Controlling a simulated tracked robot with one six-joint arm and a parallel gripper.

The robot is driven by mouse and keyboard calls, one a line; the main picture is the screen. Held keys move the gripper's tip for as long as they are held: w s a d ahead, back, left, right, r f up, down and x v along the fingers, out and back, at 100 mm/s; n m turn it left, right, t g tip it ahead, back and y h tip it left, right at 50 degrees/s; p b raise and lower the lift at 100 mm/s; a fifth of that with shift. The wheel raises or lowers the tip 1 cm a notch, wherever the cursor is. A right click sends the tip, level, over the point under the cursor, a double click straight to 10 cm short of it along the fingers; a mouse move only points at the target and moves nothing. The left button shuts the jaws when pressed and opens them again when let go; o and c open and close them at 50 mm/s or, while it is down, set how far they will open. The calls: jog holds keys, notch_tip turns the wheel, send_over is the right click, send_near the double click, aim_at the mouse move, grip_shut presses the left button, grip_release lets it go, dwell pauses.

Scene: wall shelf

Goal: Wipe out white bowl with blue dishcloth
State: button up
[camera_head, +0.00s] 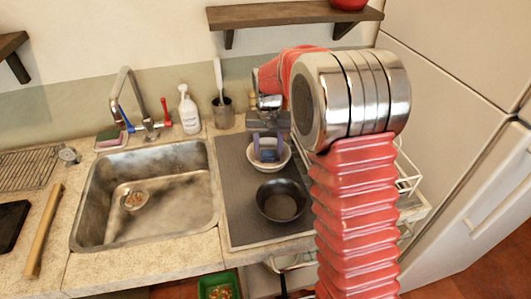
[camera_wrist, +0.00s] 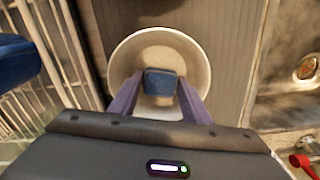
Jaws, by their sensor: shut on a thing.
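The white bowl (camera_wrist: 141,44) stands upright on the grey mat (camera_head: 237,225) right of the sink, and it also shows in the head view (camera_head: 256,180). My gripper (camera_wrist: 160,92) points down into the bowl with its two purple fingers. It is shut on the blue dishcloth (camera_wrist: 160,84), which is bunched between the fingertips, over or in the middle of the bowl. I cannot tell whether the cloth touches the bowl's inside. In the head view my gripper (camera_head: 267,150) hides the bowl's back part.
A black pan (camera_head: 282,200) stands on the mat just in front of the bowl. The sink (camera_head: 148,195) lies to the left. A utensil pot (camera_head: 223,113) and soap bottle (camera_head: 188,108) stand at the back. A white wire rack (camera_head: 406,175) is on the right.

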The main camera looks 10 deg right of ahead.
jog(key=shift+s+a, duration=0.1)
jog(key=shift+a, duration=0.15)
dwell(0.3)
jog(key=shift+s+a, duration=0.1)
jog(key=shift+s, duration=0.2)
dwell(0.3)
jog(key=shift+s, duration=0.25)
jog(key=shift+s+d, duration=0.1)
jog(key=shift+d, duration=0.3)
dwell(0.4)
jog(key=shift+d, duration=0.25)
dwell(0.5)
jog(key=shift+w+d, duration=0.1)
jog(key=shift+w, duration=0.3)
jog(key=shift+w, duration=0.25)
jog(key=shift+w+a, duration=0.1)
jog(key=shift+a, duration=0.3)
dwell(0.6)
